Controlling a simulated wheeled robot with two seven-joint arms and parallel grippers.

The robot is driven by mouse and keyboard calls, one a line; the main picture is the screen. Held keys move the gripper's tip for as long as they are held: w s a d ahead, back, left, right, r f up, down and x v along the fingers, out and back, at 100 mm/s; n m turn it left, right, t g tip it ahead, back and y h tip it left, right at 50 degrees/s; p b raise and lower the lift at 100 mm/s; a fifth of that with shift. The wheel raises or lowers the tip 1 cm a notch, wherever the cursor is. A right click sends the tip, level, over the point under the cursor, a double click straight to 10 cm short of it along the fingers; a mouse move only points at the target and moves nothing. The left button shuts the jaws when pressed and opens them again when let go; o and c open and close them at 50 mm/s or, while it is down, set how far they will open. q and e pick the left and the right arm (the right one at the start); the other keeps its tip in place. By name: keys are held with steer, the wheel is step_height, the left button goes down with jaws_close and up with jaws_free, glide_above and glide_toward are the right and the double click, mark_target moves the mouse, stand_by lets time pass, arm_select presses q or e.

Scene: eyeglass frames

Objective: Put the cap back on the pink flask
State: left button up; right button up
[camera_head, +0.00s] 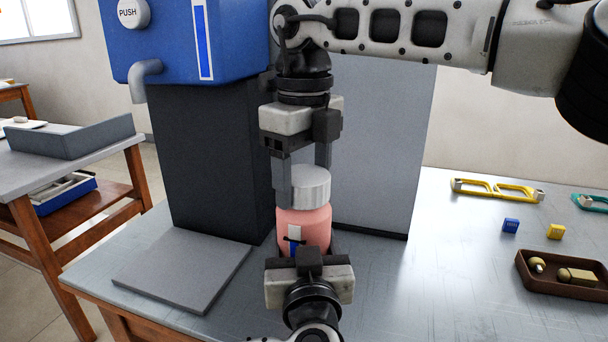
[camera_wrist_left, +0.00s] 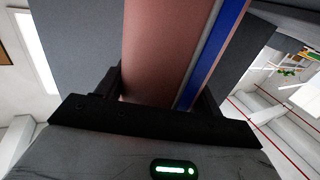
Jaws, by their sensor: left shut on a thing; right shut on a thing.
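The pink flask (camera_head: 305,222), with a white and blue label, stands upright in the middle of the head view. My left gripper (camera_head: 304,250) is shut on its lower body from the near side. The left wrist view shows the pink flask wall and blue stripe (camera_wrist_left: 165,50) between the fingers (camera_wrist_left: 160,95). The light grey ribbed cap (camera_head: 311,186) sits right over the flask's top, in line with it. My right gripper (camera_head: 305,175) comes from above and is shut on the cap. The flask's neck is hidden; I cannot tell whether the cap is seated.
A blue dispenser (camera_head: 190,45) on a dark column, with a grey plate (camera_head: 185,272) at its foot, stands left. A grey panel (camera_head: 385,150) is behind the flask.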

steer(key=o, duration=1.1)
steer(key=shift+o, duration=0.2)
step_height(320, 180, up, 12)
arm_select(q)
steer(key=o, duration=2)
steer(key=shift+c, duration=0.2)
steer(key=s+d+p, duration=0.1)
steer(key=s+p, duration=0.1)
steer(key=s, duration=1.4)
steer(key=shift+p, duration=0.4)
arm_select(e)
step_height(320, 180, up, 3)
steer(key=shift+f, duration=0.1)
arm_select(q)
steer(key=shift+d, duration=0.1)
